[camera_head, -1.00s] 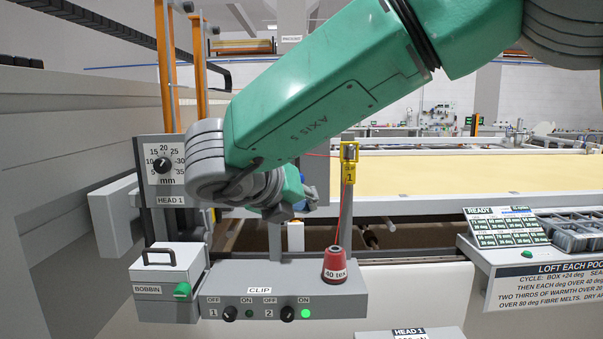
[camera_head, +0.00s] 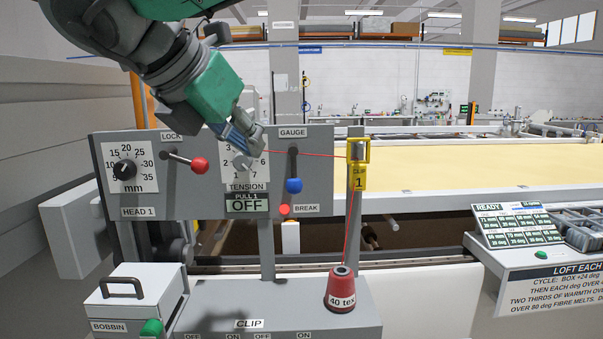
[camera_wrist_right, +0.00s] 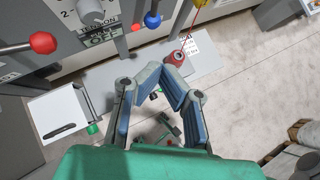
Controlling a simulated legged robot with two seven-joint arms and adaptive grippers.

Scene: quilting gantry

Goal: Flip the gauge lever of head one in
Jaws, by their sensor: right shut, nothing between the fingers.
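The head 1 panel (camera_head: 225,205) carries the gauge lever (camera_head: 294,185), a dark stem with a blue ball under the GAUGE label, its ball hanging low. Its blue ball also shows in the right wrist view (camera_wrist_right: 152,20). My right gripper (camera_head: 257,141) is in front of the panel, left of and above the blue ball and apart from it, partly covering the tension dial (camera_head: 242,162). In the wrist view its fingers (camera_wrist_right: 161,68) come together at the tips with nothing between them. My left gripper is not in view.
The lock lever (camera_head: 199,165) with a red ball sticks out left of the tension dial. A red thread runs from near the dial through the yellow clip (camera_head: 358,176) down to the red cone (camera_head: 342,290). A bobbin box (camera_head: 130,290) stands at lower left.

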